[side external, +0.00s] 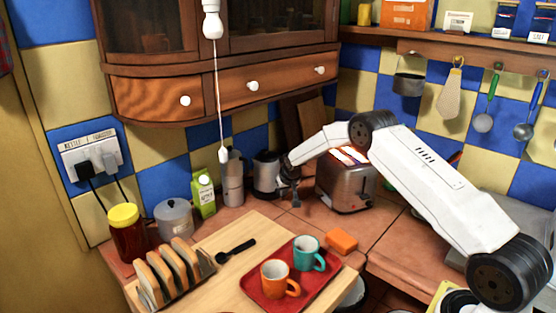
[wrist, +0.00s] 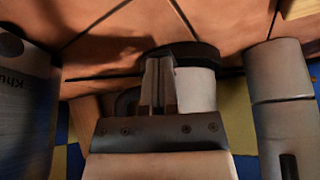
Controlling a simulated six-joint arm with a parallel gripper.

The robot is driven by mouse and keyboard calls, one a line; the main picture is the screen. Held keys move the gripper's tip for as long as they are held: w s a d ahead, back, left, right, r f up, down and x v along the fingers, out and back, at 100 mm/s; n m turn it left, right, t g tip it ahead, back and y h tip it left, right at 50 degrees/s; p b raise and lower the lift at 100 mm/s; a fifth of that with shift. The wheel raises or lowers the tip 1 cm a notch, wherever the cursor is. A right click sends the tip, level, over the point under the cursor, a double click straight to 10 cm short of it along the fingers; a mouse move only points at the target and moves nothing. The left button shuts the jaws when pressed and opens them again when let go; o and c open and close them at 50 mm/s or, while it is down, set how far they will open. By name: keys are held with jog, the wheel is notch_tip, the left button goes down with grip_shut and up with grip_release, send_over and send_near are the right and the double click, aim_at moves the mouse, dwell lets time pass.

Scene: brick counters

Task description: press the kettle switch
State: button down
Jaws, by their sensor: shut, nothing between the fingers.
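In the side external view the steel and black kettle (side external: 265,174) stands upright on the counter by the back wall. My gripper (side external: 295,203) points down just right of the kettle, beside its handle side. In the wrist view my shut, empty fingers (wrist: 158,62) overlap the kettle (wrist: 196,90), whose pale body and dark base show behind them. I cannot tell whether they touch it. The kettle's own switch is not visible, probably hidden by my gripper. A wall socket plate (side external: 91,152) marked for kettle and toaster has two plugs in it.
The steel toaster (side external: 346,183) stands close right of my gripper; it shows at left in the wrist view (wrist: 28,105). The red tray (side external: 250,290) with two mugs lies in front.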

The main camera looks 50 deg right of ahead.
jog(key=shift+s+f, duration=0.1)
jog(key=shift+s+a+r, duration=0.25)
jog(key=shift+s+a, duration=0.05)
jog(key=shift+s, duration=0.35)
jog(key=shift+s+a+r, duration=0.2)
jog(key=shift+s+a, duration=0.1)
jog(key=shift+s, duration=0.3)
jog(key=shift+s+r, duration=0.1)
jog(key=shift+r, duration=0.1)
jog(key=v, duration=0.7)
jog(key=shift+r, duration=0.15)
jog(key=shift+a, duration=0.1)
jog(key=shift+s, duration=0.1)
